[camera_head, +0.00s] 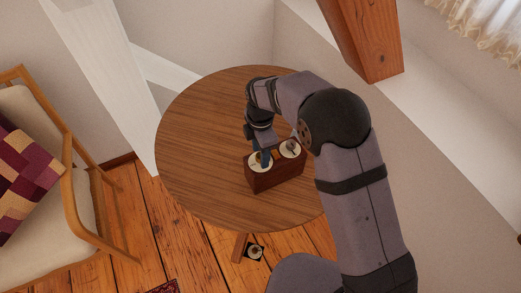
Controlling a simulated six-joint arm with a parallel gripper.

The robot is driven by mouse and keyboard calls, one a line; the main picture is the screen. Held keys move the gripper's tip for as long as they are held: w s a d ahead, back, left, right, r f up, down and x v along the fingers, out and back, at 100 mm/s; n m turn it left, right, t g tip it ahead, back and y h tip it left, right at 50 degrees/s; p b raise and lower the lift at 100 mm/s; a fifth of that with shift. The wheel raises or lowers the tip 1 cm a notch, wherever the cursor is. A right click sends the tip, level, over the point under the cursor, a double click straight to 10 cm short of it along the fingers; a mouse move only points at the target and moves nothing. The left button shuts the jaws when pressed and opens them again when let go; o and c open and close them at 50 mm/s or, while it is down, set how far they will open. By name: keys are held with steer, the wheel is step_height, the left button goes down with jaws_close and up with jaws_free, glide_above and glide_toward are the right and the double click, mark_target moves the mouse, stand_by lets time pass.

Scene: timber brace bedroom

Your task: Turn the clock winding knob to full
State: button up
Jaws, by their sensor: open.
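A dark wooden clock box (277,178) stands on the round table, right of its middle. Two pale round dials show on it, a left dial (254,166) and a right dial (290,149). A small brownish part lies over the left dial, and a small dark part shows on the right dial; I cannot tell which is the winding knob. My gripper (265,158) points down at the left dial, with its fingers open. The fingers are small and partly hidden, so I cannot tell whether they touch or surround anything.
The round wooden table (200,150) is bare to the left and front of the box. A wooden armchair (75,195) with a patchwork cushion (22,175) stands at the left. A timber post (365,40) rises behind at the right.

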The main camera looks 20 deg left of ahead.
steer(key=shift+f, duration=0.1)
steer(key=c, duration=1.1)
steer(key=shift+m, duration=0.4)
steer(key=m, duration=0.3)
steer(key=shift+m+b, duration=0.3)
steer(key=m, duration=0.3)
steer(key=shift+m, duration=0.3)
steer(key=m, duration=0.4)
steer(key=shift+b, duration=0.3)
steer(key=shift+m, duration=2)
